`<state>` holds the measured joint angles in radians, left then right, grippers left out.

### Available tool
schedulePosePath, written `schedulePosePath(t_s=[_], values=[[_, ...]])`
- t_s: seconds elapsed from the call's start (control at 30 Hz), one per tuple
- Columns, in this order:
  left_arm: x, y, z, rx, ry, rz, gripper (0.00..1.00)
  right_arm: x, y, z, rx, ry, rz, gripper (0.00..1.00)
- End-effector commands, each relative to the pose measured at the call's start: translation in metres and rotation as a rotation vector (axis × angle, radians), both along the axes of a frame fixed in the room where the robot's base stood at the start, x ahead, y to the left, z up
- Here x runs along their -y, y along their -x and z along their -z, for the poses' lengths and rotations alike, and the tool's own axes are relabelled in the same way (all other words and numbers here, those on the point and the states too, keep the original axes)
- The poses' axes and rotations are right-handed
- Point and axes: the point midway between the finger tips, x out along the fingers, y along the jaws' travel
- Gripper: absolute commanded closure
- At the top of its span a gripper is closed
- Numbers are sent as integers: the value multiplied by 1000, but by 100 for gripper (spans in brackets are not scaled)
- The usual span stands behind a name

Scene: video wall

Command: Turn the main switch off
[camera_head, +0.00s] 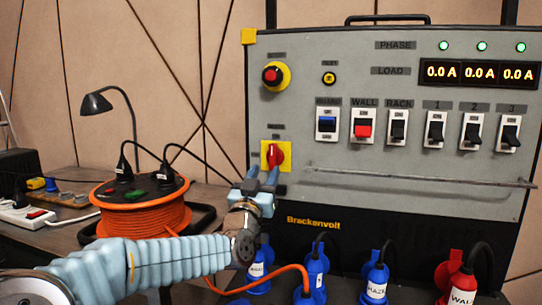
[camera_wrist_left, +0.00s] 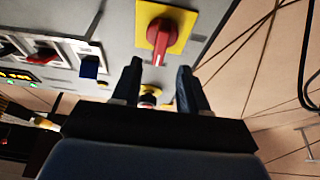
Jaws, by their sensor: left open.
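The main switch appears to be the red rotary knob (camera_head: 274,154) on a yellow square plate (camera_head: 287,147), low on the left of the grey panel. Its label is too blurred to read. The knob's handle looks roughly upright. My left gripper (camera_head: 262,177) is open just below and in front of the knob, with nothing between its fingers. In the left wrist view, the red knob (camera_wrist_left: 160,38) shows ahead of the open fingers (camera_wrist_left: 158,72), about in line with the gap and apart from them. My right gripper is out of view.
A red push button (camera_head: 271,75) on a yellow ring sits above the knob. Several rocker switches (camera_head: 435,130) line the panel, with a horizontal rail (camera_head: 420,180) below them. An orange cable reel (camera_head: 145,215) stands at left. Blue and red plugs (camera_head: 376,282) hang below.

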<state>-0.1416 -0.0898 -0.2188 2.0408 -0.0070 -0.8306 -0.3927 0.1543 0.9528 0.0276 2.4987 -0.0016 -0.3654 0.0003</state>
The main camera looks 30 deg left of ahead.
Motion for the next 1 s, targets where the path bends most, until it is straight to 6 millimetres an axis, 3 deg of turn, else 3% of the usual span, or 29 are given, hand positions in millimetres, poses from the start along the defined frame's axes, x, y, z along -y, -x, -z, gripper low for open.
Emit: schedulePosePath(t_s=[0.1, 0.3, 0.67, 1.0], values=[[-5, -24, -12, -1, -2, -1, 56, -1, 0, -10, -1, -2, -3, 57], [-11, -48, -22, 0, -1, 1, 56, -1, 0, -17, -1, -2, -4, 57], [-13, -55, -23, 0, 0, 0, 56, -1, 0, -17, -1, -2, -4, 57], [-13, -54, -23, 0, 0, 0, 100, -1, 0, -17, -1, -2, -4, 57]])
